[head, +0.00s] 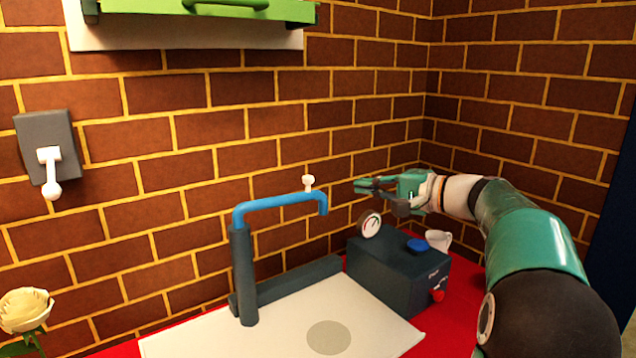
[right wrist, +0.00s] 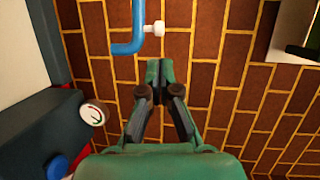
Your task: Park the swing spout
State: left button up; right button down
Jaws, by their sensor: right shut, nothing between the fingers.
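The blue swing spout (head: 275,203) sits on a dark grey post (head: 243,275) and reaches to the right over the white board, its tip bent down. A small white knob (head: 308,183) stands on top near its outer end. My right gripper (head: 358,186) is shut and empty, a little to the right of the spout's tip and apart from it. In the right wrist view the blue spout (right wrist: 137,25) and its white knob (right wrist: 154,29) lie just beyond the shut fingertips (right wrist: 152,64). My left gripper is in neither view.
Below my right gripper stands a dark box (head: 397,275) with a round gauge (head: 370,226), a blue cap (head: 417,245) and a red knob (head: 438,294). A white jug (head: 438,241) is behind it. A white lever switch (head: 50,172) is on the brick wall. A cream rose (head: 25,310) is at lower left.

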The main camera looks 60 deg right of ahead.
aim_at(312, 181)
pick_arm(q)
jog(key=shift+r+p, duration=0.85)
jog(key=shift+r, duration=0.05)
pick_arm(e)
jog(key=w, duration=0.3)
jog(key=w+f, duration=0.1)
jog(key=w, duration=0.3)
jog(key=w+d, duration=0.1)
jog(key=w, duration=0.3)
jog(key=shift+f, duration=0.3)
jog(key=shift+w, duration=0.1)
jog(key=shift+w+d+b, duration=0.3)
jog(key=shift+w+d, duration=0.5)
jog(key=shift+w, duration=0.2)
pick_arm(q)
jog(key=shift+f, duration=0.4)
pick_arm(e)
jog(key=shift+s, duration=0.15)
